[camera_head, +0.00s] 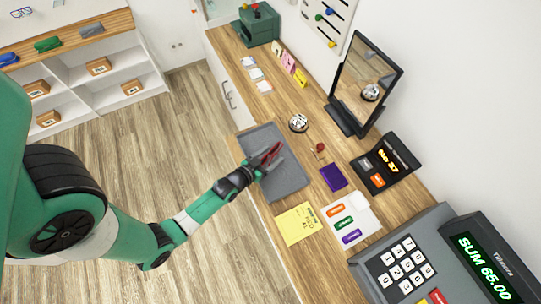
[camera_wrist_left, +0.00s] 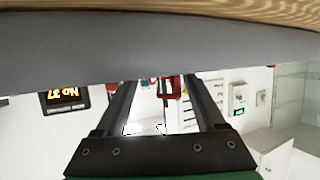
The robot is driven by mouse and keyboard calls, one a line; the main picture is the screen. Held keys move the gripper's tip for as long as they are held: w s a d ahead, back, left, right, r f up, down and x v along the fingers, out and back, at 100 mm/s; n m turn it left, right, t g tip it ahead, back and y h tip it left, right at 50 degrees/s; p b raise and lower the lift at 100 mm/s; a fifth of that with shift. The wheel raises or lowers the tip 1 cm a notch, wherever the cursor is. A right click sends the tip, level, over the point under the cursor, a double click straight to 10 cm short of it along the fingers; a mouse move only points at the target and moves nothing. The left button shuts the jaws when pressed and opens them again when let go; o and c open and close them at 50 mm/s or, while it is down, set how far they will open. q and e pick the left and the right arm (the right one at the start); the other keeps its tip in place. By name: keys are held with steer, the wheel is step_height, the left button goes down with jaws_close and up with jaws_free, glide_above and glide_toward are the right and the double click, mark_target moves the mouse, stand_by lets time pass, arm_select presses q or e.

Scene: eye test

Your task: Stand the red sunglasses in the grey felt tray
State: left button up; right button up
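The grey felt tray (camera_head: 289,181) lies on the wooden counter near its front edge; in the left wrist view its grey surface (camera_wrist_left: 160,48) is a broad band across the top. The red sunglasses (camera_head: 270,154) show as a small red shape over the tray, at my left fingers. In the left wrist view a small red piece (camera_wrist_left: 174,88) shows beside the right-hand finger, partly hidden. My left gripper (camera_head: 269,160) is over the tray, its fingers apart, with a gap to the left-hand finger. I cannot tell whether the sunglasses touch the tray. My right gripper is not in view.
A silver bell (camera_head: 298,123) and a purple item (camera_head: 333,178) are right of the tray. A mirror (camera_head: 367,80) stands behind. A yellow note (camera_head: 297,223), a card with coloured labels (camera_head: 349,219) and a cash register (camera_head: 404,262) are nearer the front. White shelves (camera_head: 105,70) stand far left.

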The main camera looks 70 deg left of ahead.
arm_select(q)
steer(key=shift+s+d+r, duration=0.15)
steer(key=shift+s, duration=0.05)
steer(key=p+v, duration=0.1)
steer(key=v, duration=1)
steer(key=shift+s+d+p, duration=0.1)
steer(key=shift+s+p, duration=0.1)
steer(key=shift+p, duration=0.1)
